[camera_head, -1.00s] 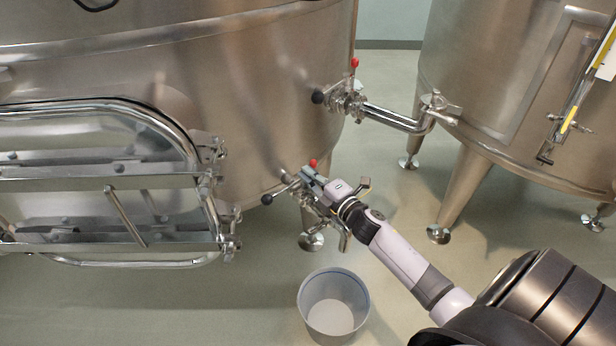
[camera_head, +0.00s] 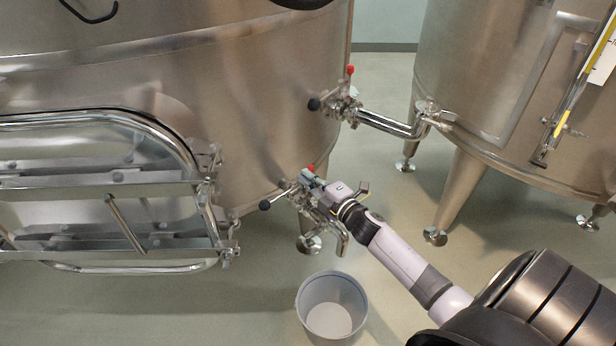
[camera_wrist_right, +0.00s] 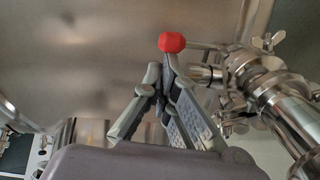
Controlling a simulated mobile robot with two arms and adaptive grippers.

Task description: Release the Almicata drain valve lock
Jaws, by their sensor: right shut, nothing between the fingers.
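The drain valve (camera_head: 306,198) sits low on the left steel vat. It has a black-knobbed handle (camera_head: 265,205) pointing left and a small red knob (camera_head: 311,167) on top. My right gripper (camera_head: 306,177) is at the valve, its fingers beside and just below the red knob. In the right wrist view, the red knob (camera_wrist_right: 172,42) shows just beyond the tips of my right gripper (camera_wrist_right: 160,78). The fingertips are together with nothing held; whether they touch the knob's stem is unclear. The valve's metal clamps (camera_wrist_right: 255,85) are right of the fingers. My left gripper is not in view.
A second valve (camera_head: 342,106) with red and black knobs and a pipe (camera_head: 385,123) is higher on the same vat. A bucket (camera_head: 332,308) stands on the floor below. A manway door frame (camera_head: 110,180) juts out left. Another vat (camera_head: 500,120) stands right.

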